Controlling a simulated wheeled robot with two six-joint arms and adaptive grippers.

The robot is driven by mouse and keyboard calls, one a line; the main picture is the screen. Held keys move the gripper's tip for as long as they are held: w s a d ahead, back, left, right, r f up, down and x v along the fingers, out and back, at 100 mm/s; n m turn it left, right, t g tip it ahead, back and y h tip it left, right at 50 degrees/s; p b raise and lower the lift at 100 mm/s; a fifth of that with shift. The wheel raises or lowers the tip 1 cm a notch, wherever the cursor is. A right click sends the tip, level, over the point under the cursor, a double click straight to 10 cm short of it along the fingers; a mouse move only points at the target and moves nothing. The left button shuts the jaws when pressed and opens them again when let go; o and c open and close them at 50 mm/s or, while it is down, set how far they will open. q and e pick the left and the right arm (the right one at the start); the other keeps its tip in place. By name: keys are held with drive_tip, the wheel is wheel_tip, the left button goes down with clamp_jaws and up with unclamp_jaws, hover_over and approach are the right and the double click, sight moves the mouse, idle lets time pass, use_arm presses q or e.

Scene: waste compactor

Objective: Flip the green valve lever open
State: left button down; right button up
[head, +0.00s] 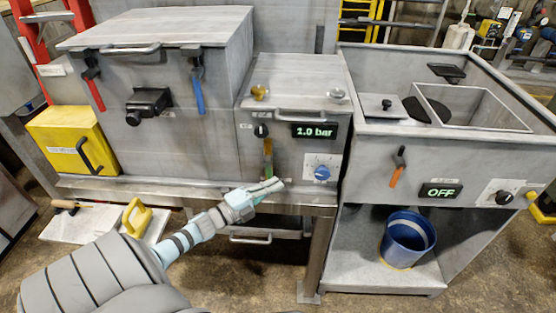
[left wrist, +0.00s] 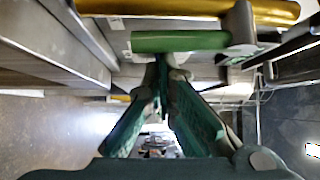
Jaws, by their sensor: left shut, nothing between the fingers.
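The green valve lever (head: 268,165) is on the front of the small grey box in the middle of the head view. In the left wrist view the green handle (left wrist: 180,41) lies across the picture just beyond my fingertips. My left gripper (head: 280,184) is shut and empty, just below and slightly right of the lever's lower end. Its fingers come together in the left wrist view (left wrist: 163,75). I cannot tell whether the fingertips touch the handle. My right gripper is in neither view.
Red (head: 94,88) and blue (head: 198,90) levers hang at the left, an orange-handled lever (head: 397,172) at the right. A table edge (head: 300,196) runs below the box.

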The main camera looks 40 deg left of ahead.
use_arm(q)
drive_tip(key=shift+s+a+f, duration=0.1)
drive_tip(key=shift+s+a, duration=0.05)
drive_tip(key=shift+a, duration=0.1)
idle(0.3)
idle(0.4)
drive_tip(key=s+d+p, duration=0.1)
drive_tip(key=s+p, duration=0.2)
drive_tip(key=s, duration=0.5)
drive_tip(key=shift+d, duration=0.15)
idle(0.4)
